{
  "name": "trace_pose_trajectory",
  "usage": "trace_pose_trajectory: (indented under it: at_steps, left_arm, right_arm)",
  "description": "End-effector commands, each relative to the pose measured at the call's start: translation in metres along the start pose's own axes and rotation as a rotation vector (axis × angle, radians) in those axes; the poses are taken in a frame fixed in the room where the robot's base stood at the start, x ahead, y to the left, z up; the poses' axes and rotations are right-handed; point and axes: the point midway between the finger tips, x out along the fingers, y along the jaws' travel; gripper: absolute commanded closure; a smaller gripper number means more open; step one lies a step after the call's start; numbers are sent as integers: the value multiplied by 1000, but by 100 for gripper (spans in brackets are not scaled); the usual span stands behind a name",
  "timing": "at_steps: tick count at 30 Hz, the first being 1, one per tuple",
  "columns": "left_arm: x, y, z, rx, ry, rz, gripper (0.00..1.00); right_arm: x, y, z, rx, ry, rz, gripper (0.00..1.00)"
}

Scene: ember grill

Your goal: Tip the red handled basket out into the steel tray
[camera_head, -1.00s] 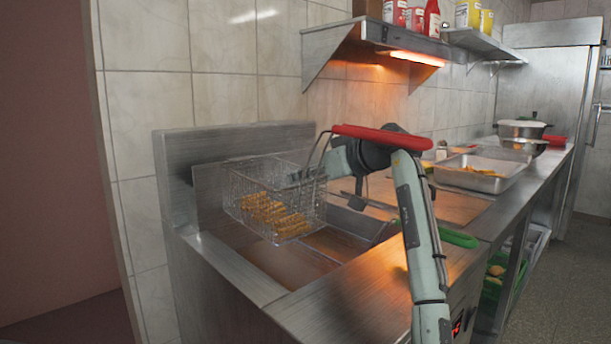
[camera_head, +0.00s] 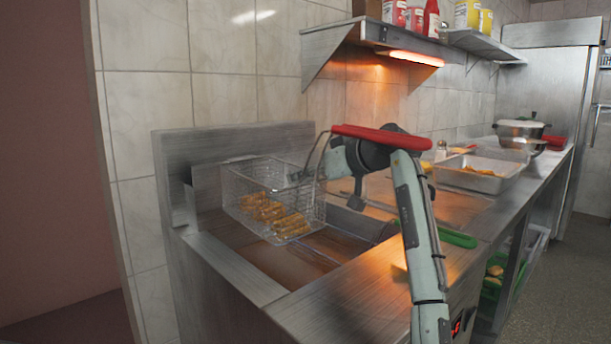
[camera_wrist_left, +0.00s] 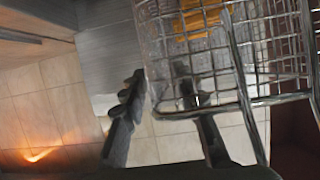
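The wire basket (camera_head: 245,190) with a red handle (camera_head: 380,137) is over the fryer well at the left, roughly upright, with golden fried pieces (camera_head: 290,225) in it. Its handle reaches right, above my left wrist. My left gripper (camera_head: 300,178) is at the basket's right upper side. In the left wrist view its two fingers (camera_wrist_left: 158,75) stand apart beside the basket mesh (camera_wrist_left: 285,50); whether they clamp any wire is unclear. The steel tray (camera_head: 470,181) stands on the counter at the right with some yellow food inside. My right gripper is out of view.
The fryer's back panel (camera_head: 230,140) stands behind the basket. A shelf (camera_head: 395,42) with a glowing heat lamp hangs above the counter. A green-handled item (camera_head: 458,239) lies near the counter's front edge. A pot (camera_head: 520,130) stands beyond the tray.

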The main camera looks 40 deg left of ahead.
Motion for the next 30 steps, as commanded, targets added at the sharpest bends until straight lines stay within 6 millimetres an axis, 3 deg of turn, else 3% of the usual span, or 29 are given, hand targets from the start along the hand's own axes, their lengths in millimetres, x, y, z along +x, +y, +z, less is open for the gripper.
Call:
trace_pose_trajectory:
  at_steps: [7,15,21,30]
  left_arm:
    - [-18,1,0,0,1,2,71]
    - [-75,0,0,0,1,3,71]
    - [-107,0,0,0,2,0,71]
    - [-120,0,0,0,0,-1,71]
  right_arm:
    - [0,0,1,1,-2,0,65]
    - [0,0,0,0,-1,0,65]
    - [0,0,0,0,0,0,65]
    - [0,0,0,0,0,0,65]
